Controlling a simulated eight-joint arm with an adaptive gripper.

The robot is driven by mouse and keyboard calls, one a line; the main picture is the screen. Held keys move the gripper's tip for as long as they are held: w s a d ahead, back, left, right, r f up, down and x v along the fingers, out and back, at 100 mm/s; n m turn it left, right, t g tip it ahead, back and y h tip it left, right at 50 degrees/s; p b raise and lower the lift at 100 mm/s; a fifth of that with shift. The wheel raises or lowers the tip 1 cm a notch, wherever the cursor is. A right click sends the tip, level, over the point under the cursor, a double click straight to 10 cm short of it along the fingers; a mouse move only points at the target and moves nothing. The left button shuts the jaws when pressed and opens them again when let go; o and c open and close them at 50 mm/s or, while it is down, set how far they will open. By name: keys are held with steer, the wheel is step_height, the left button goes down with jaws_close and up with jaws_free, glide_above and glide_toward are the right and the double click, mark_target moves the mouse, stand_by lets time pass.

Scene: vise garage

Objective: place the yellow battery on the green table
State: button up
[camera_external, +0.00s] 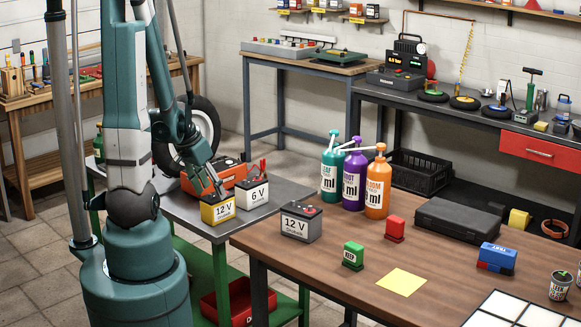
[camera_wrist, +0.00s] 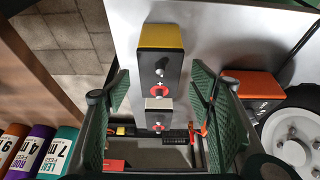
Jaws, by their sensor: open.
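The yellow battery (camera_external: 217,209), marked 12 V, stands upright on the grey top of the table with the green frame (camera_external: 287,190), near its front edge. In the wrist view the battery (camera_wrist: 160,36) shows a yellow side and a dark top with a red terminal. My gripper (camera_external: 213,186) is low over this battery, jaws apart. In the wrist view its two green pads stand left and right of the batteries' line; the yellow battery lies mostly beyond the fingertips. I cannot tell whether a finger touches it.
A white 6 V battery (camera_external: 252,192) stands close beside the yellow one. The brown table (camera_external: 340,255) on the right carries a grey 12 V battery (camera_external: 301,222), bottles (camera_external: 353,180) and small blocks. A red bin (camera_external: 238,305) sits below.

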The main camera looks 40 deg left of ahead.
steer(key=shift+p+v, duration=0.85)
steer(key=shift+v, duration=1.95)
steer(key=shift+d+r, duration=0.1)
steer(key=shift+w+d+r, duration=0.2)
steer(key=shift+d+r, duration=0.15)
steer(key=shift+d, duration=0.05)
steer(key=s+d+r+t, duration=0.1)
steer(key=d+r+t, duration=0.1)
steer(key=d+r, duration=1.6)
steer(key=d, duration=0.3)
steer(key=shift+d+r+t, duration=0.2)
steer(key=shift+d+t, duration=0.05)
steer(key=shift+t, duration=0.15)
